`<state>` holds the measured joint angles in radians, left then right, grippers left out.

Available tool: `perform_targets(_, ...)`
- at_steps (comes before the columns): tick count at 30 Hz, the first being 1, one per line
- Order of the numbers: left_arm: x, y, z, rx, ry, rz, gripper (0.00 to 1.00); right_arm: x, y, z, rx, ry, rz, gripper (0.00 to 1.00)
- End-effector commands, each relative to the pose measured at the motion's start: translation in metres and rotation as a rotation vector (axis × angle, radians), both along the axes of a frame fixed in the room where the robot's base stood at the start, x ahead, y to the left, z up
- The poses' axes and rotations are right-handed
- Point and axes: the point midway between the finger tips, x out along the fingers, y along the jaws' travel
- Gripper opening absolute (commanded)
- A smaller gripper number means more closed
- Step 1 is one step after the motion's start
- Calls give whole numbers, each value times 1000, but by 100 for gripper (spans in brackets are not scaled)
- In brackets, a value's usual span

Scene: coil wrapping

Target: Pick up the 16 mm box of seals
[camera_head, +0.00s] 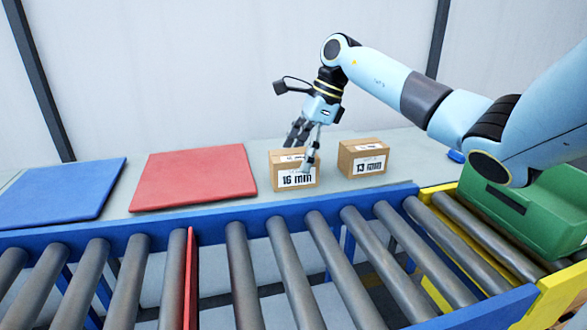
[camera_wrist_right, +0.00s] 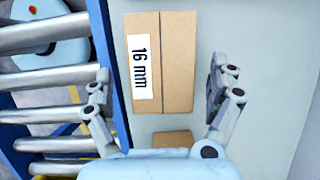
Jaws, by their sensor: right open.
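The 16 mm box (camera_head: 283,183) is a brown cardboard box with a white label, standing on the grey shelf behind the conveyor in the head view. My right gripper (camera_head: 309,158) is over its right side, fingers pointing down. In the right wrist view the 16 mm box (camera_wrist_right: 178,62) lies ahead, between the lines of the two open fingers (camera_wrist_right: 160,100), with nothing gripped. Whether a finger touches the box I cannot tell. My left gripper is not in view.
The 13 mm box (camera_head: 361,158) stands just right of the 16 mm box. A red mat (camera_head: 193,178) and a blue mat (camera_head: 62,193) lie to the left on the shelf (camera_head: 230,213). A roller conveyor (camera_head: 240,270) runs in front. A green crate (camera_head: 520,215) stands at the right.

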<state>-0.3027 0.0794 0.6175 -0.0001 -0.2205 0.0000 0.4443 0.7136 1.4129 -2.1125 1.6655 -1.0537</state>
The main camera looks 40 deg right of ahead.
Motion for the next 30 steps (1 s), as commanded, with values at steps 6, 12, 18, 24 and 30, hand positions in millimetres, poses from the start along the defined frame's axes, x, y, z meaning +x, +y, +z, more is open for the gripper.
perform_targets(6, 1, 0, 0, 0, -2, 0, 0, 8, 10, -29, 3, 0, -1, 90)
perform_targets(12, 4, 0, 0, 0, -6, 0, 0, 9, 11, -32, 2, -1, 0, 90)
perform_targets(18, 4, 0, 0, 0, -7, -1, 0, 9, 11, -32, 2, -1, 0, 75)
perform_targets(24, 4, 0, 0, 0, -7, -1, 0, 9, 11, -32, 2, -1, 0, 49)
perform_targets(30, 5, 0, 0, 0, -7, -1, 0, 9, 11, -32, 2, -1, 0, 22)
